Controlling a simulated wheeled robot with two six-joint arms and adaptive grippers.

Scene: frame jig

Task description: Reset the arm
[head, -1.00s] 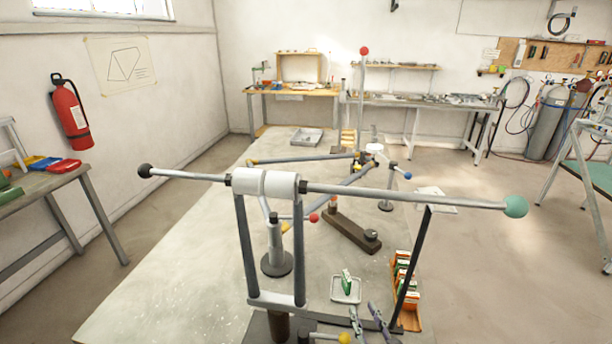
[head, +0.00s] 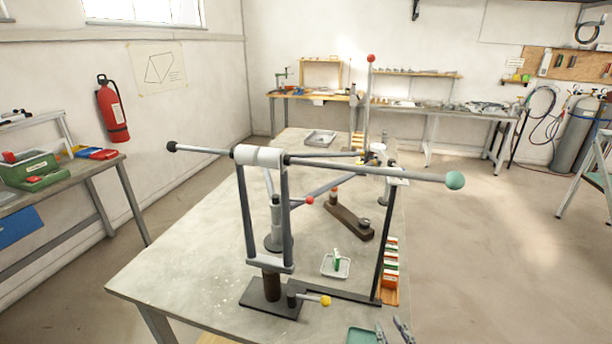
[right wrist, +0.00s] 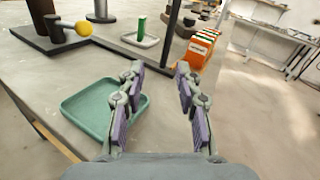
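My right gripper (head: 393,331) shows at the bottom of the head view. In the right wrist view its two purple-padded fingers (right wrist: 158,82) stand apart with nothing between them. It is beside a green tray (right wrist: 98,112) at the table's edge, whose rim also shows in the head view (head: 362,336). My left gripper is not in view. The frame jig stands on the table (head: 180,262), with a grey upright clamp stand (head: 247,215), white collars (head: 258,156) and a long bar ending in a teal ball (head: 455,180).
A small white tray (head: 335,266) holds a green item. An orange rack (head: 390,275) of several cards or blocks stands at the table's right edge, near the gripper. A yellow-knobbed lever (head: 326,300) is at the jig's base.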

